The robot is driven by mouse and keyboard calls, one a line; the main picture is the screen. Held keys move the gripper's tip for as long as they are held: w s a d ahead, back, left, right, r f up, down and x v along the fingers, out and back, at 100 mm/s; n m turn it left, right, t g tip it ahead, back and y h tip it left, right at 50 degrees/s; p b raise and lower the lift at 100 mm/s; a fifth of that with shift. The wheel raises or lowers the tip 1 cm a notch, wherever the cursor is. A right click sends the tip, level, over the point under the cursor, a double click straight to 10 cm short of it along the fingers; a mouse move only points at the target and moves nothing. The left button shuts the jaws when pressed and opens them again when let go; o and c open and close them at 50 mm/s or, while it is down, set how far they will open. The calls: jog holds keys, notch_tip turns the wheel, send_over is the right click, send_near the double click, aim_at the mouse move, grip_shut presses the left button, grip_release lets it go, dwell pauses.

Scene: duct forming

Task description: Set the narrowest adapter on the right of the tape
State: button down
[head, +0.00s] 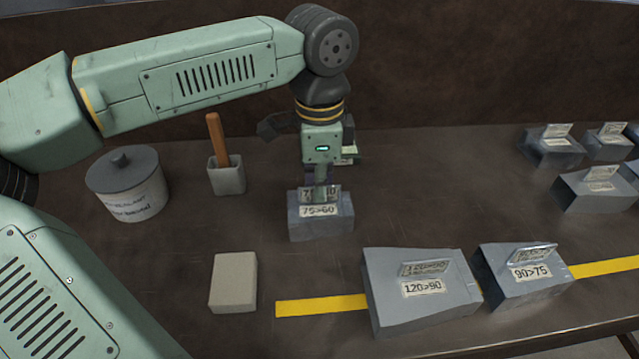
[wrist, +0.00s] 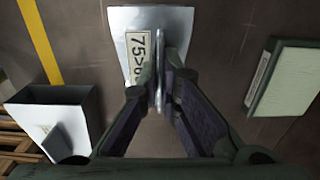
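The narrowest adapter, a small grey metal piece labelled 75>60 (head: 320,226), is near the middle of the table, behind the left end of the yellow tape (head: 318,306). My gripper (head: 320,195) comes down on it from above. In the wrist view my gripper (wrist: 160,95) has both fingers against the upright tab of the 75>60 adapter (wrist: 117,52). Whether the adapter touches the table is hard to tell. The 120>90 adapter (head: 385,305) and the 90>75 adapter (head: 495,290) stand on the tape, in that order from left to right.
A tan block (head: 233,282) lies left of the tape's end. A lidded tub (head: 135,200) and a grey holder with a wooden handle (head: 227,178) stand at back left. Several metal pieces (head: 590,192) crowd the right. A pale green box (wrist: 288,80) lies behind my gripper.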

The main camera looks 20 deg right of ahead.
jog(key=shift+r, duration=0.1)
dwell(0.3)
jog(key=shift+r+p, duration=2.5)
jog(key=shift+r, duration=1.9)
